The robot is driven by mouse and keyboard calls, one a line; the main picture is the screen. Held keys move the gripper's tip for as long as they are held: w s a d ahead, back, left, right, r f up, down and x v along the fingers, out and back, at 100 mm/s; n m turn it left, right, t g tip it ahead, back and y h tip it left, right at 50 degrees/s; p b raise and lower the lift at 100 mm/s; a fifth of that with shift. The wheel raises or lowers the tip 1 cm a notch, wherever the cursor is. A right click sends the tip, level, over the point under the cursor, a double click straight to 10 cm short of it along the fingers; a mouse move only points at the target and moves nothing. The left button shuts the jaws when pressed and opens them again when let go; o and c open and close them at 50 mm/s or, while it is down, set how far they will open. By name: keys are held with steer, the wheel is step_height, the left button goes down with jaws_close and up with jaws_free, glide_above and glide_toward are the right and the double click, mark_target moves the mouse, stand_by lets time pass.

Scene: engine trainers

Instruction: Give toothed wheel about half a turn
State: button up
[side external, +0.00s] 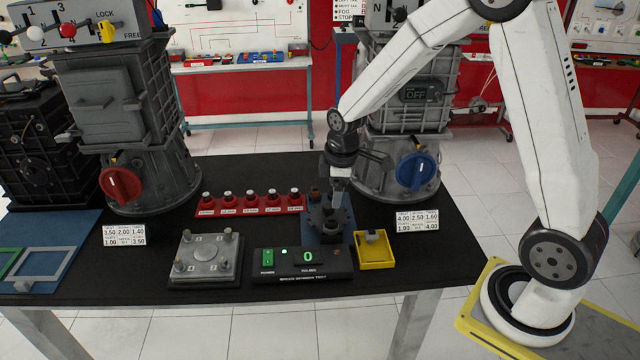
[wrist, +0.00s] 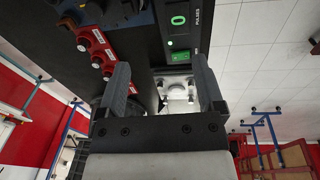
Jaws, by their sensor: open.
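The dark toothed wheel (side external: 321,219) sits on a blue plate (side external: 312,238) near the middle of the black table in the side view. It is partly hidden by my gripper and the parts around it. In the wrist view a dark part that seems to be the wheel (wrist: 122,11) shows at the top edge, cut off. My gripper (side external: 338,194) hangs just above and behind the wheel. Whether it touches the wheel I cannot tell. In the wrist view its two fingers (wrist: 160,66) are apart with nothing held between them. The pulse counter (side external: 305,262) reads 0 beside a lit green power switch.
A row of red-based buttons (side external: 252,203) stands left of the wheel. A grey metal plate with posts (side external: 205,262) lies front left, a yellow tray (side external: 375,262) front right. Tall grey housings with a red knob (side external: 120,184) and a blue knob (side external: 416,172) stand behind.

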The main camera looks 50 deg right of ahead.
steer(key=w+d+f+n, duration=0.4)
steer(key=w+d+n, duration=0.1)
steer(key=w, duration=0.1)
steer(key=n+g, duration=0.1)
steer(key=n, duration=0.4)
glide_above(328, 205)
step_height(328, 205, down, 4)
steer(key=shift+r, duration=0.1)
steer(key=shift+f, duration=3.9)
steer(key=shift+c, duration=0.2)
jaws_close()
